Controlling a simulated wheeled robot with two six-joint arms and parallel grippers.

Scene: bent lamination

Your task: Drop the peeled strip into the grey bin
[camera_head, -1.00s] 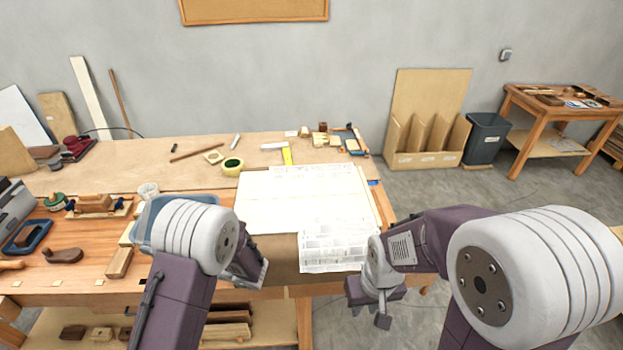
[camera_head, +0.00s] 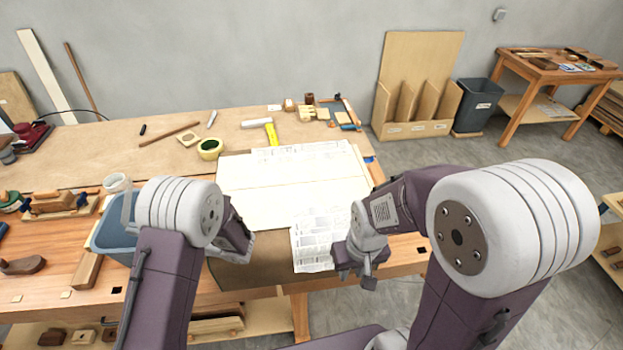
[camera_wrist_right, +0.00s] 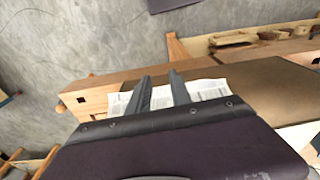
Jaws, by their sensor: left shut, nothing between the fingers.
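The grey bin (camera_head: 476,107) stands on the floor beyond the right end of the workbench, beside a plywood rack. I cannot make out the peeled strip in either view. My left gripper (camera_head: 246,253) is shut and empty over the brown mat (camera_head: 240,272), left of the printed paper (camera_head: 312,258). My right gripper (camera_head: 369,281) is by the bench's front right edge, far from the bin. In the right wrist view its two fingers (camera_wrist_right: 160,78) stand apart, with newspaper behind them and nothing seen between them.
Pale sheets (camera_head: 280,185) cover the middle of the workbench. A blue-grey tub (camera_head: 105,235) sits behind my left arm. A tape roll (camera_head: 210,148) and a yellow-handled tool (camera_head: 271,134) lie at the back. Open floor (camera_head: 440,160) lies between bench and bin.

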